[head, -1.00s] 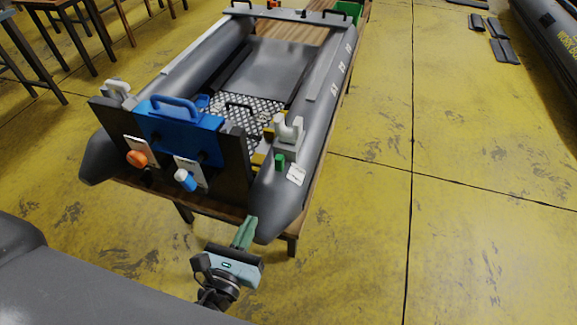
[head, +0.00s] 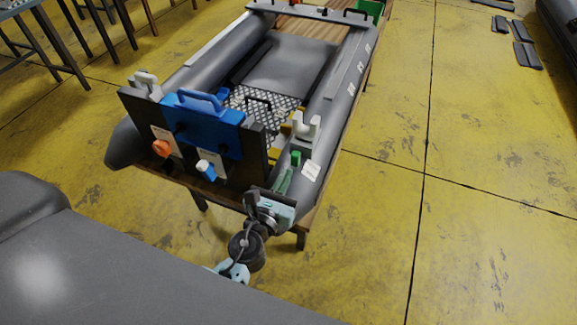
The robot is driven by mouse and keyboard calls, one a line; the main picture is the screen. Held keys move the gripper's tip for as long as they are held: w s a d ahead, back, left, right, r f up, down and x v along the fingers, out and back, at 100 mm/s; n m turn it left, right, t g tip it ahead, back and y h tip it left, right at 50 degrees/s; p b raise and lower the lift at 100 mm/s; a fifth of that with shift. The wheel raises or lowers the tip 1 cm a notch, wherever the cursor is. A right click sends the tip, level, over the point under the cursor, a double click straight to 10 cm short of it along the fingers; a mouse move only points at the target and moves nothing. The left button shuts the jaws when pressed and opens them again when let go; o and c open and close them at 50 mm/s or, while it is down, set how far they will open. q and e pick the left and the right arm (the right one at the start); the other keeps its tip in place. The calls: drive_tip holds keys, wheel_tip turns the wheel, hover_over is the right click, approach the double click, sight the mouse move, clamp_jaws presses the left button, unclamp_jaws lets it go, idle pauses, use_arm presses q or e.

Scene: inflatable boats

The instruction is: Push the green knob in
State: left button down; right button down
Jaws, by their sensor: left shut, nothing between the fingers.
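The green knob (head: 296,158) is a small upright block on the right tube of the grey inflatable boat (head: 332,118), near its front end. It sits just below a pale grey fitting (head: 305,126). My left gripper (head: 287,174) is shut and empty, its green fingers pointing up the tube. In the picture its fingertips are just below the knob; I cannot tell whether they touch it. My wrist covers part of the tube's front tip. My right gripper is not in view.
A blue board with a handle (head: 202,122) stands across the boat's front, with an orange knob (head: 161,148) and a blue-and-white knob (head: 206,170). A white label (head: 311,170) is right of the fingers. The boat rests on a wooden table.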

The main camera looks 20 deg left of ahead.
sight(293, 159)
use_arm(q)
drive_tip(key=shift+w, duration=1.65)
drive_tip(key=shift+w, duration=0.1)
drive_tip(key=shift+w+d, duration=0.1)
drive_tip(key=shift+w, duration=1.1)
drive_tip(key=shift+s, duration=0.1)
